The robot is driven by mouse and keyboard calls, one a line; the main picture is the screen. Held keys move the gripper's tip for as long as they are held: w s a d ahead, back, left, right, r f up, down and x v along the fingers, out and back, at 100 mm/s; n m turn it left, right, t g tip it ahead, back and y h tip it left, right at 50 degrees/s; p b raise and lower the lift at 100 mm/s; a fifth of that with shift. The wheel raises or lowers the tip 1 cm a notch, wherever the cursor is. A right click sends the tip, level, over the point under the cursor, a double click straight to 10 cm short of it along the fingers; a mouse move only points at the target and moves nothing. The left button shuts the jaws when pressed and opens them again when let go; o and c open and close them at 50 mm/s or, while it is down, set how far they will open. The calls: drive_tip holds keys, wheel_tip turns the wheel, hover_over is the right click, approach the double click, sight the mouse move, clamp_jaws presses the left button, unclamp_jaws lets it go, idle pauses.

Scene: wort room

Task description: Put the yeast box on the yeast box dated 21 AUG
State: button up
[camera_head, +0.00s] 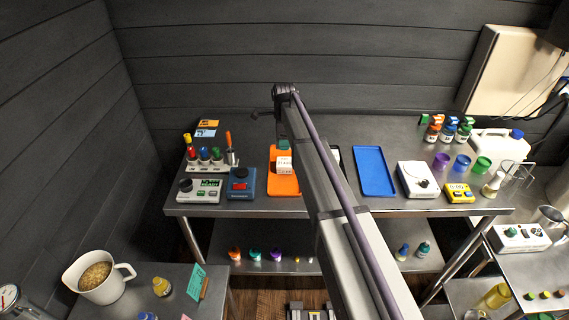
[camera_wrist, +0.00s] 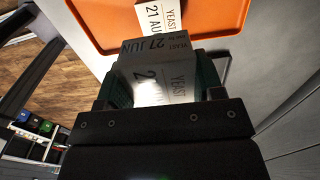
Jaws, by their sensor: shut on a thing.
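My gripper (camera_wrist: 160,84) is shut on a pale box (camera_wrist: 155,92) marked YEAST 27 JUN, between its green pads in the wrist view. Another pale box (camera_wrist: 157,16) marked YEAST 21 AUG lies on the orange tray (camera_wrist: 228,12), just beyond the held box. The held box overlaps it in the picture; I cannot tell whether they touch. In the head view, the orange tray (camera_head: 285,187) is on the table left of my arm, with pale box surfaces (camera_head: 284,163) at its middle; the labels are too small to read there.
A blue tray (camera_head: 374,172) lies empty right of my arm. A blue device (camera_head: 240,184) and a rack of vials (camera_head: 208,165) stand left of the orange tray. A white scale (camera_head: 417,179) stands further right. My arm hides part of the middle of the table.

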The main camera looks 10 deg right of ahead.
sight(284, 162)
wheel_tip(284, 162, down, 8)
drive_tip(key=b, duration=0.6)
drive_tip(key=shift+f, duration=0.2)
drive_tip(key=shift+r, duration=0.3)
drive_tip(key=shift+f, duration=0.25)
drive_tip(key=o, duration=0.9)
drive_tip(key=shift+o, duration=0.2)
drive_tip(key=shift+r, duration=0.1)
wheel_tip(284, 162, up, 13)
drive_tip(key=p, duration=1.2)
drive_tip(key=shift+f, duration=0.2)
drive_tip(key=s+f+n+b, duration=0.2)
drive_tip(key=s+n, duration=1.8)
drive_tip(key=s, duration=1.4)
drive_tip(key=shift+s+f, duration=0.3)
drive_tip(key=shift+f, duration=0.15)
